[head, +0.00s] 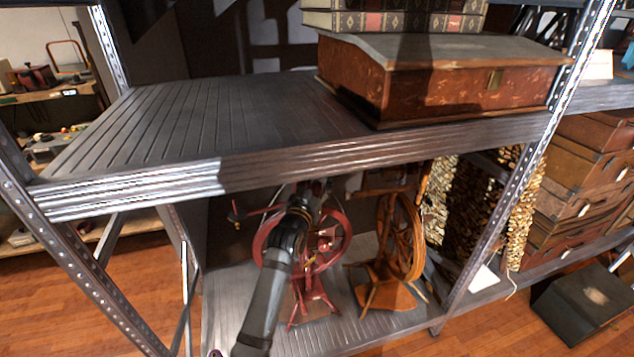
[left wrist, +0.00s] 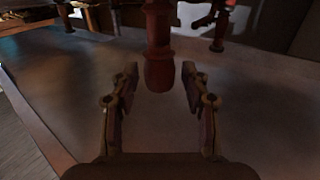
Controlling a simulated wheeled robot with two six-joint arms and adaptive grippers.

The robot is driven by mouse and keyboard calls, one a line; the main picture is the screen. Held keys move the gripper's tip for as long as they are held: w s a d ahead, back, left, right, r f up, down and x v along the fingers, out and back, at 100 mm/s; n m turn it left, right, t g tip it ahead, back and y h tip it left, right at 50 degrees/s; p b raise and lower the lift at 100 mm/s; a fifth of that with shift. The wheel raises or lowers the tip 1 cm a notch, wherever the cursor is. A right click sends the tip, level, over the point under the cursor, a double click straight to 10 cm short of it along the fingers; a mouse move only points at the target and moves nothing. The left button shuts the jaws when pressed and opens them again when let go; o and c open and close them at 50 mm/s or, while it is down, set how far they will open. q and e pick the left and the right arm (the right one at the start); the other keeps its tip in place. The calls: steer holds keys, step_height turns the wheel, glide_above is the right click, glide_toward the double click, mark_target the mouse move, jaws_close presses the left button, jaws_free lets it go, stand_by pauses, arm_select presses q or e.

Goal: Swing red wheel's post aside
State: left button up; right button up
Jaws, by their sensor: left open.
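The red spinning wheel (head: 338,238) stands on the lower shelf, partly hidden behind my left arm. Its rim, hub and splayed legs show. My left gripper (head: 312,190) reaches up in front of it, its tips close under the upper shelf's edge and hard to make out there. In the left wrist view my left gripper (left wrist: 161,78) is open. A turned red-brown post (left wrist: 158,52) with a rounded lower end hangs between the fingers, with a gap visible on each side. My right gripper is not in view.
A wooden spinning wheel (head: 402,240) stands just right of the red one. The upper shelf (head: 205,115) lies low above my gripper and carries a wooden box (head: 450,85). Metal uprights (head: 500,185) flank the bay. The lower shelf's left front (head: 230,310) is bare.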

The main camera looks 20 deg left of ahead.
arm_select(q)
jaws_close()
steer(key=shift+w, duration=0.1)
stand_by(0.4)
